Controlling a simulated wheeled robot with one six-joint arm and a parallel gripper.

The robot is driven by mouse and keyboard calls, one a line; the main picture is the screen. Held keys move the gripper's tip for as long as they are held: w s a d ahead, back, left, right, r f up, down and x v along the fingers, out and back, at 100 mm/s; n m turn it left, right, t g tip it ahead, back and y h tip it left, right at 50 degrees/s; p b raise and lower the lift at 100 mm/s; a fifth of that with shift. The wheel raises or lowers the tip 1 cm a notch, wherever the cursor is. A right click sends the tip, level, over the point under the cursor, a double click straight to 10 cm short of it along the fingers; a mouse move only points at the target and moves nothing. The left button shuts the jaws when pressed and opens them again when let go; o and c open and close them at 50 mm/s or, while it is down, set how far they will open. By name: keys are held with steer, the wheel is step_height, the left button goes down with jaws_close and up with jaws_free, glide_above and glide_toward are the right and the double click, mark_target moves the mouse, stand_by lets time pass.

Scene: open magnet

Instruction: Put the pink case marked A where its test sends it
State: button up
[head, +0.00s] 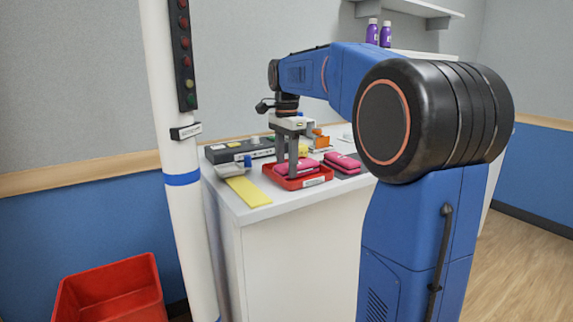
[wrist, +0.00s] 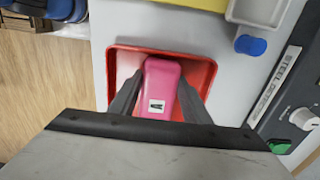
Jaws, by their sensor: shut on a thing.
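The pink case marked A (wrist: 164,74) lies in the red tray (wrist: 208,68) in the wrist view, its white label with a black A facing up. My gripper (wrist: 159,97) has one dark finger on each side of the case and is shut on it. In the head view my gripper (head: 291,165) reaches down into the red tray (head: 303,183) on the white counter, with the pink case (head: 307,166) between its fingers. Whether the case is clear of the tray floor cannot be told.
A second pink case (head: 343,161) lies on a dark mat right of the tray. A yellow strip (head: 247,191) lies at the counter's left. A dark box labelled STEEL (wrist: 288,88) has a knob and green button. A red bin (head: 115,292) stands below, beside a white pole (head: 184,222) with lamps.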

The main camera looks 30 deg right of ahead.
steer(key=o, duration=1.1)
step_height(320, 180, up, 12)
steer(key=shift+r, duration=0.1)
steer(key=s+a+f+n+t, duration=0.1)
steer(key=s+a+f+n, duration=0.3)
steer(key=s+f, duration=0.6)
steer(key=s+a+f+n+t, duration=0.2)
steer(key=s+a+f+n, duration=0.2)
steer(key=s+f+n, duration=0.3)
steer(key=s+a+f+n+t, duration=0.1)
steer(key=s+a+f+n, duration=0.3)
steer(key=s+f, duration=0.9)
steer(key=f+n, duration=0.1)
steer(key=n, duration=0.1)
steer(key=shift+n+t, duration=0.3)
steer(key=shift+t, duration=0.1)
steer(key=shift+r, duration=0.1)
